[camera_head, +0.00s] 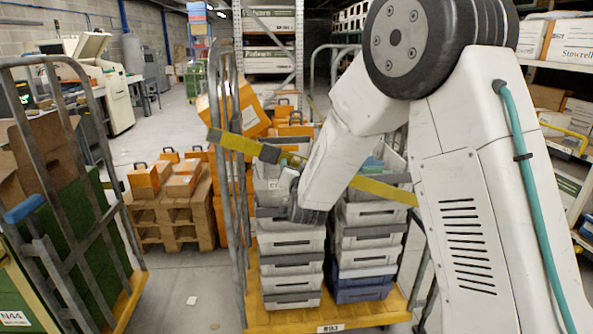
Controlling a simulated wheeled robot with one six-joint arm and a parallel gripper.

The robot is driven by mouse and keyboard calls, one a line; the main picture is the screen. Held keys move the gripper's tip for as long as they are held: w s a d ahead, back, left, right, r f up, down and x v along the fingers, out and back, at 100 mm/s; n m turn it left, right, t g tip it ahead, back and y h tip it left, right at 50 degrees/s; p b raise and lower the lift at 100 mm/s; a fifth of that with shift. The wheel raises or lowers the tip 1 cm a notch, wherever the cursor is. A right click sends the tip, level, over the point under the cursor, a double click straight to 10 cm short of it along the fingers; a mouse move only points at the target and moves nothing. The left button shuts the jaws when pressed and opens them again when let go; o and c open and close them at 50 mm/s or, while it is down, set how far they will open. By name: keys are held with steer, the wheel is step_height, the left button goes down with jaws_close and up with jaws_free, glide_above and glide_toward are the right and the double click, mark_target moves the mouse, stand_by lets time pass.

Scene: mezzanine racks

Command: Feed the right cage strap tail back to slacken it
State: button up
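The right cage (226,190) is a grey metal roll cage on a yellow base labelled R93. A yellow strap (238,143) slopes across its front, from the left side frame down to the right. A dark buckle (270,154) sits on it left of my arm. The strap shows again right of the arm (385,191); the middle is hidden behind the arm. I cannot make out a separate loose tail.
Stacked grey crates (291,264) fill the right cage, with a blue crate (362,289) low at right. Another cage (75,215), labelled N44, stands left. Orange cases (184,179) sit on a wooden pallet (172,218) behind. Shelving stands at right. Floor between the cages is mostly clear.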

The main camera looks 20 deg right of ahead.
steer(key=s+a, duration=0.1)
steer(key=s, duration=0.6)
steer(key=shift+s, duration=0.4)
steer(key=shift+a, duration=0.1)
